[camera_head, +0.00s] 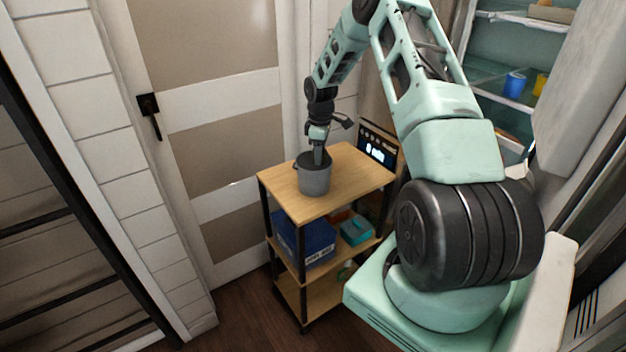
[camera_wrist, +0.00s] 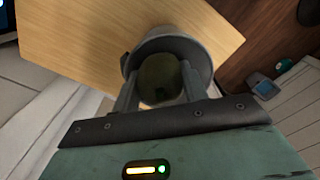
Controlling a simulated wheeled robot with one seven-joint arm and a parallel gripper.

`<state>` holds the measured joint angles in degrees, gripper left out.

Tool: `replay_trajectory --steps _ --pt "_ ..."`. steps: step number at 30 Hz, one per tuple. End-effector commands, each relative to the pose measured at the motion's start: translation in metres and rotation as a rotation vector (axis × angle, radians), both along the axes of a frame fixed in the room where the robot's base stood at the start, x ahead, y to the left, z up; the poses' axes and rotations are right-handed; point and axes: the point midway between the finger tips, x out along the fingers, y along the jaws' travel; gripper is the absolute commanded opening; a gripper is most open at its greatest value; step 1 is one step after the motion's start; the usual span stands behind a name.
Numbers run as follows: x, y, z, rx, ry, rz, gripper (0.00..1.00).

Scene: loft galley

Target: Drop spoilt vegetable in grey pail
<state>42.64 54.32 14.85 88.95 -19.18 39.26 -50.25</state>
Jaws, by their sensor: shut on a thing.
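The grey pail (camera_head: 314,178) stands upright on the top of a small wooden shelf cart. My gripper (camera_head: 318,156) points down into the mouth of the pail. In the wrist view, my gripper (camera_wrist: 158,92) is shut on a dull yellow-green vegetable (camera_wrist: 160,78) with a dark spot at its lower edge. The pail (camera_wrist: 203,58) surrounds the vegetable in that view, and its rim lies around the fingertips. The vegetable is hidden in the head view. I cannot tell whether it touches the pail's bottom.
The wooden cart top (camera_head: 350,172) is clear around the pail, with a dark screen device (camera_head: 377,147) behind its right side. A blue box (camera_head: 305,238) and a teal item (camera_head: 356,230) sit on the shelf below. An open fridge (camera_head: 500,70) stands right, a closed door (camera_head: 215,100) behind.

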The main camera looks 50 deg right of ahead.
Motion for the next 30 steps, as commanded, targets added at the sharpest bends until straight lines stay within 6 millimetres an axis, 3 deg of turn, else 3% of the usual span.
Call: replay_trajectory --steps 9,10,12,13,24,30 --pt "0.0 0.0 -0.004 -0.001 -0.001 0.0 0.2" --pt "0.0 0.0 -0.004 -0.001 -0.001 0.0 0.46" --pt "0.0 0.0 -0.004 -0.001 -0.001 0.0 0.65" --pt "0.0 0.0 -0.004 -0.001 -0.001 0.0 0.69" --pt "0.0 0.0 -0.002 -0.001 -0.001 0.0 0.69" --pt "0.001 -0.001 0.023 -0.004 -0.003 0.001 0.69"
